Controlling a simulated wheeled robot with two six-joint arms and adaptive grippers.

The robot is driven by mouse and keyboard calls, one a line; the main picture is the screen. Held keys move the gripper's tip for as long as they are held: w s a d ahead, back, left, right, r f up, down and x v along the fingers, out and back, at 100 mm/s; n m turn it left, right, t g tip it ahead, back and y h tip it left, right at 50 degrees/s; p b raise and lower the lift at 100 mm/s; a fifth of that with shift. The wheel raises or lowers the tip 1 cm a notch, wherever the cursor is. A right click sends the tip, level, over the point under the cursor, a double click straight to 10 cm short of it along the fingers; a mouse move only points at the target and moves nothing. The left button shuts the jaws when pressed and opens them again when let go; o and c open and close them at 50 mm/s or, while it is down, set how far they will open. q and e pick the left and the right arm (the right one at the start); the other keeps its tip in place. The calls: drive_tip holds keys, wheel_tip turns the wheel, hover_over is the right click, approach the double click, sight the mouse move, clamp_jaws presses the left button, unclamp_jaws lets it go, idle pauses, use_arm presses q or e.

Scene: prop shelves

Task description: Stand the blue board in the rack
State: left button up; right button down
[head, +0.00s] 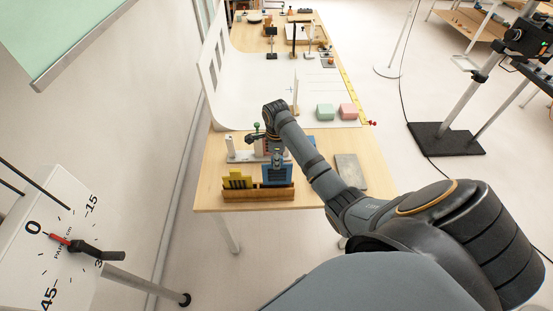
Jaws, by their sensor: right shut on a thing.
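The wooden rack (258,194) stands near the front edge of the table. The blue board (277,175) is upright at the right part of the rack, with its lower edge at or behind the rack's front wall; I cannot tell whether it is seated in a slot. My right gripper (277,159) points down from above and is shut on the top of the blue board. A yellow board (237,181) stands in the left part of the rack. My left gripper is not in view.
Behind the rack is a white stand (232,148) with small items, partly hidden by my arm. A grey slab (350,171) lies to the right. Green (325,111) and pink (347,111) blocks sit on the white curved backdrop (222,100) farther back.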

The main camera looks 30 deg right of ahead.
sight(277, 171)
idle(0.5)
drive_tip(key=shift+f, duration=0.2)
drive_tip(key=shift+f+b, duration=0.8)
drive_tip(key=shift+f, duration=2.25)
drive_tip(key=c, duration=1.2)
unclamp_jaws()
